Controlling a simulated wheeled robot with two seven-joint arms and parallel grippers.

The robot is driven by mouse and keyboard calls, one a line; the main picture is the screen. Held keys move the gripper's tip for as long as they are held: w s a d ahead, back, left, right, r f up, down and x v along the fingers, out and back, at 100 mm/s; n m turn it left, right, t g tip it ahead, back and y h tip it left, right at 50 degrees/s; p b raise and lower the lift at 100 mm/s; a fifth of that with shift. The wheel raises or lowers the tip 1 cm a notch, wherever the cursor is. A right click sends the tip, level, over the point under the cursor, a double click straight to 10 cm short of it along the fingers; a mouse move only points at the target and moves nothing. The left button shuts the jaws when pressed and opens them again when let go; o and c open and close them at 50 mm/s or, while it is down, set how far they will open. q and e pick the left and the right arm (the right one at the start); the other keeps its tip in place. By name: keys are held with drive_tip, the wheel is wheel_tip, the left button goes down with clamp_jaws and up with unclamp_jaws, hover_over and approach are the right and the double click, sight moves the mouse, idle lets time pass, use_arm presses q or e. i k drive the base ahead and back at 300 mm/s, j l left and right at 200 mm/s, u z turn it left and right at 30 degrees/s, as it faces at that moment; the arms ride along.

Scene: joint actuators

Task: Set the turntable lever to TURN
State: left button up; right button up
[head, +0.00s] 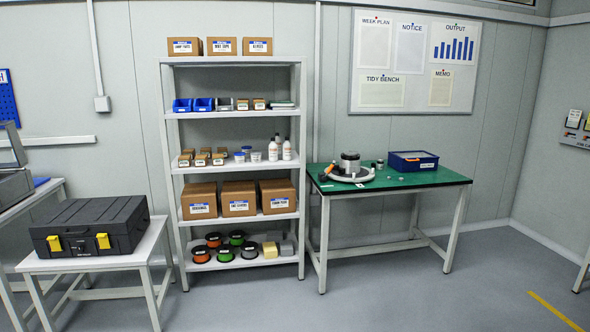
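A turntable (347,175) with a pale round base stands on the left part of a green-topped table (432,178), at a distance on the right. A dark cylindrical part with a light top (350,161) sits on it. A small orange-tipped piece, possibly the lever (329,170), shows at its left side. It is too small to tell its setting or read any label. Neither of my grippers is in view.
A blue box (413,161) stands at the right of the green table. A white shelf unit (233,115) with boxes and spools stands left of it. A black case (90,226) lies on a white table (110,262). The grey floor (400,295) in front is clear.

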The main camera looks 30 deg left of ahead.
sight(323, 178)
drive_tip(key=i+j+u, duration=0.3)
drive_tip(key=i, duration=0.5)
drive_tip(key=i+j+u, duration=0.1)
drive_tip(key=i+u, duration=0.25)
drive_tip(key=i, duration=0.45)
drive_tip(key=i+l+u, duration=0.1)
drive_tip(key=i+l, duration=0.35)
